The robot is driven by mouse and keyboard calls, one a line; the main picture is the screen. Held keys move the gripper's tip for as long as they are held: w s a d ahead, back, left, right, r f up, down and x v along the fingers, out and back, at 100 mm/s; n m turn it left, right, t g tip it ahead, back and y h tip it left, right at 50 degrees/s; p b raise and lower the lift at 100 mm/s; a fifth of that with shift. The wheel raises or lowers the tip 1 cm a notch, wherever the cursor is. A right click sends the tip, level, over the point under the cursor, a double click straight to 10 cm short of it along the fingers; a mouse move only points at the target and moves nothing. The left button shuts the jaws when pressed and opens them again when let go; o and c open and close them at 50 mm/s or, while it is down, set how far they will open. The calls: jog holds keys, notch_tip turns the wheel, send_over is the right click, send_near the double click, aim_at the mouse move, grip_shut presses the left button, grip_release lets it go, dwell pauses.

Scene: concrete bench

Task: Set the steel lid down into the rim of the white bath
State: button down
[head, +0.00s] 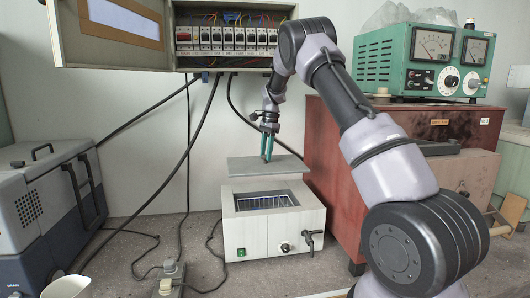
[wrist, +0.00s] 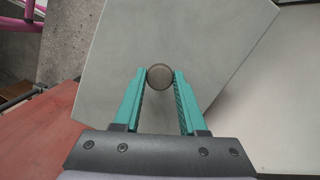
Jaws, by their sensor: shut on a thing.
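The steel lid (head: 262,166) is a flat grey plate held in the air above the back of the white bath. The white bath (head: 262,234) stands on the bench with its dark, slatted opening (head: 266,202) facing up and partly uncovered. My gripper (head: 268,156) is above the lid with its green fingers pointing down. In the wrist view my gripper (wrist: 160,76) is shut on the lid's round knob (wrist: 159,77), and the lid (wrist: 190,45) spreads beneath it, turned relative to the fingers. The gap between lid and bath rim is hard to judge.
A grey case (head: 45,210) stands at the left. A red-brown cabinet (head: 330,150) is close at the right, with a green meter unit (head: 420,60) on top. An open fuse box (head: 230,38) hangs above. Cables and a power strip (head: 170,278) lie left of the bath.

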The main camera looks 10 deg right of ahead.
aim_at(266, 166)
notch_tip(266, 166, down, 12)
jog(key=shift+r, duration=0.2)
dwell(0.7)
jog(key=shift+f, duration=0.3)
dwell(0.7)
jog(key=shift+f, duration=0.7)
jog(key=shift+f, duration=0.5)
dwell(0.5)
grip_release()
jog(key=shift+r, duration=4.45)
